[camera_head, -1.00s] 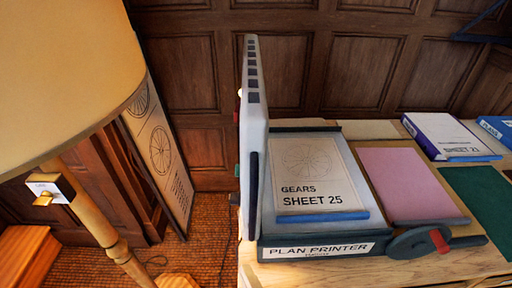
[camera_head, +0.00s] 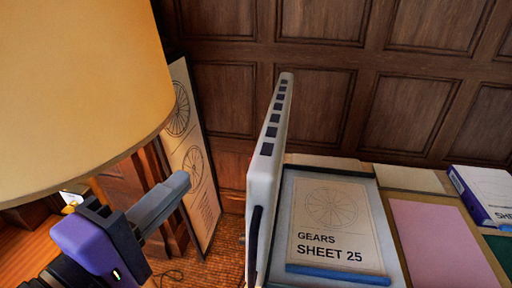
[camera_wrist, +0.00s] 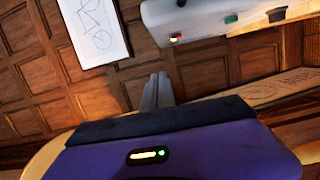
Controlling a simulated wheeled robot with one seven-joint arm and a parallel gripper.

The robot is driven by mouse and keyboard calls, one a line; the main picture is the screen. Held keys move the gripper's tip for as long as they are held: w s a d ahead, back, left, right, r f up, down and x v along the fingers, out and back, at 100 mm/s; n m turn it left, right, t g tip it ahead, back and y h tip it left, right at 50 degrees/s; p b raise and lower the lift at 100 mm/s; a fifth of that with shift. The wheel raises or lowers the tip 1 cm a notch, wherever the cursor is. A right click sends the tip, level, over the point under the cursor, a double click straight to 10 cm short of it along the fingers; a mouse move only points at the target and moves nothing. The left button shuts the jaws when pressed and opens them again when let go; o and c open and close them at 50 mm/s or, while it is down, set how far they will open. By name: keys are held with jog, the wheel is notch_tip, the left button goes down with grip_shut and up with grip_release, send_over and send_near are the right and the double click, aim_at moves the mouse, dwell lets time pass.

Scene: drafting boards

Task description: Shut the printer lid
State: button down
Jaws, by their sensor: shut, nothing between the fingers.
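The printer lid (camera_head: 268,165) stands upright, tilted slightly, along the left side of the printer bed in the head view. The bed (camera_head: 283,225) holds a sheet marked GEARS SHEET 25 (camera_head: 335,218). My gripper (camera_head: 180,188) is in the lower left, shut and empty. It is left of the lid, on its outer side, with a gap between them. In the wrist view a pale slab with small coloured buttons, apparently the lid (camera_wrist: 205,17), lies above and right of my gripper's fingers (camera_wrist: 157,92). The printer's front label is out of view in the head view.
A lamp with a large cream shade (camera_head: 80,95) stands close on the left, beside my gripper. A board with wheel drawings (camera_head: 190,150) leans behind. A pink sheet (camera_head: 435,240) and a purple-edged binder (camera_head: 482,195) lie right of the printer.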

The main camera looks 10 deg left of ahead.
aim_at(272, 171)
jog(key=w+d+p, duration=0.2)
jog(key=w+d, duration=0.5)
jog(key=w, duration=0.2)
jog(key=shift+w+p, duration=0.15)
jog(key=shift+p, duration=0.25)
jog(key=shift+r, duration=0.1)
